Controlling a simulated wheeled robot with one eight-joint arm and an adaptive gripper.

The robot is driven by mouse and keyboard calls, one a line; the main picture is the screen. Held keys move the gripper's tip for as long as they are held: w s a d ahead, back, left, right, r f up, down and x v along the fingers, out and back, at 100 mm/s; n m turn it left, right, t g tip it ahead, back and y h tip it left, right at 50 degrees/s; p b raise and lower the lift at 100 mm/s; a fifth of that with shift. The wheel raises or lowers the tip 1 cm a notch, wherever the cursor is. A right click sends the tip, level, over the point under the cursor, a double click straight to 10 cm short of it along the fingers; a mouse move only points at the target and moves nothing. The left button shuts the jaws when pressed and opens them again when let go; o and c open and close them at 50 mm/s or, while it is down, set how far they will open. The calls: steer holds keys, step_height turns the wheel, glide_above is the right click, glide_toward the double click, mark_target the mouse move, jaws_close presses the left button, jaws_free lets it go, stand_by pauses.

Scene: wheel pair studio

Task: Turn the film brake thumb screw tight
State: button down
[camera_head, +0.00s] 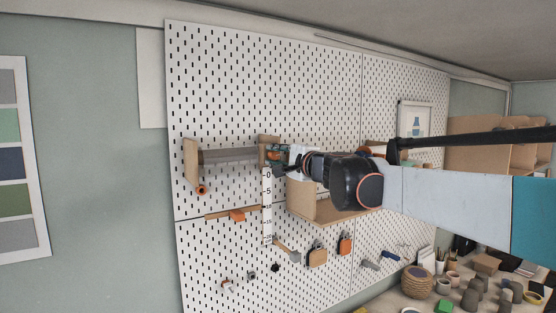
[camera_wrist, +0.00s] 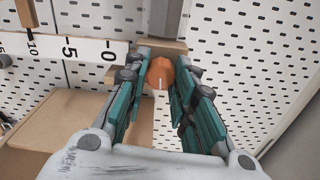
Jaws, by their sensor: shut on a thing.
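The orange thumb screw (camera_wrist: 160,72) shows in the wrist view between the fingertips of my gripper (camera_wrist: 163,66), with a thin pale line on its face. The green-padded fingers stand on either side of it and are shut on it. In the head view my gripper (camera_head: 276,154) is at the right end of a grey roll (camera_head: 230,156), by the right wooden bracket (camera_head: 268,139).
A white ruler (camera_head: 267,205) hangs just below my gripper. A wooden open box shelf (camera_head: 325,208) is under my arm. A wooden rail with an orange block (camera_head: 237,215) and hanging tools are lower on the pegboard (camera_head: 260,80). The board above is clear.

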steer(key=shift+f+m, duration=0.1)
steer(key=shift+m, duration=1.5)
steer(key=shift+b, duration=0.3)
steer(key=c, duration=1.3)
jaws_free()
steer(key=shift+c, duration=0.2)
steer(key=v, duration=1.2)
